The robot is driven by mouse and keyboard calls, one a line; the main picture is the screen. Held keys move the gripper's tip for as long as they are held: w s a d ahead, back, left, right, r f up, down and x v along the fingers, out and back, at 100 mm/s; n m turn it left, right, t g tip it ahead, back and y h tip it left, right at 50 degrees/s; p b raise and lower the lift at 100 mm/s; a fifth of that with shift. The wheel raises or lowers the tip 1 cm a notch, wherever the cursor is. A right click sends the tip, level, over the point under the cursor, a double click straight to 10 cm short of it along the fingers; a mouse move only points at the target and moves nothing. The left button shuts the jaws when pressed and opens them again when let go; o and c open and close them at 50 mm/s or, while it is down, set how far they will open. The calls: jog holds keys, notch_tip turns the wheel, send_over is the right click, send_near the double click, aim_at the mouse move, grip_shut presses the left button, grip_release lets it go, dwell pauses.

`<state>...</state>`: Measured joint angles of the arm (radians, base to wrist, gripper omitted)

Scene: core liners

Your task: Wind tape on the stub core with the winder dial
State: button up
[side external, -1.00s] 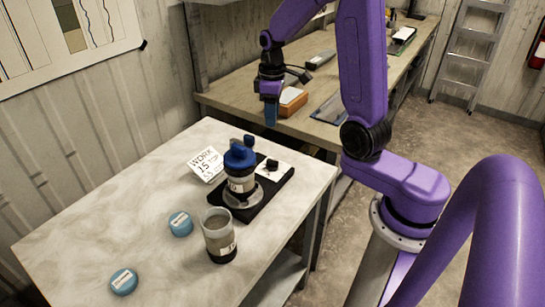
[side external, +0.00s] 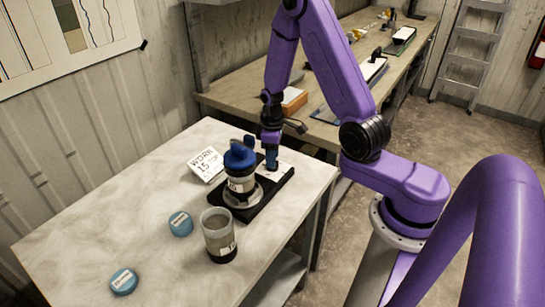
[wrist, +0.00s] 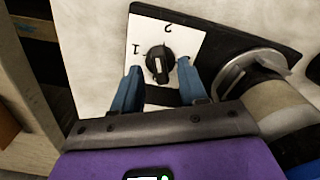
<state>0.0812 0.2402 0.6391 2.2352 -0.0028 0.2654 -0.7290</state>
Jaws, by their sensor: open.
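The winder (side external: 270,197) is a black base on the near table. Its black dial (wrist: 158,66) sits on a white plate (wrist: 180,35) marked 1 and 2. A stub core (side external: 240,185) with a pale label stands upright on the winder's grey disc, with a blue piece on top; its side shows at the right in the wrist view (wrist: 275,105). My gripper (side external: 271,164) points down over the dial end of the winder. Its blue fingers (wrist: 159,68) are open, one on each side of the dial. I cannot tell whether they touch it.
A grey open cylinder (side external: 219,237) with a dark bottom stands in front of the winder. Two blue caps (side external: 180,223) (side external: 123,281) lie to the left. A back bench (side external: 235,95) holds an orange box (side external: 293,100).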

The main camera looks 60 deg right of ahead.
jog(key=shift+f, duration=0.4)
grip_shut()
jog(key=shift+m, duration=0.3)
jog(key=m, duration=0.4)
grip_release()
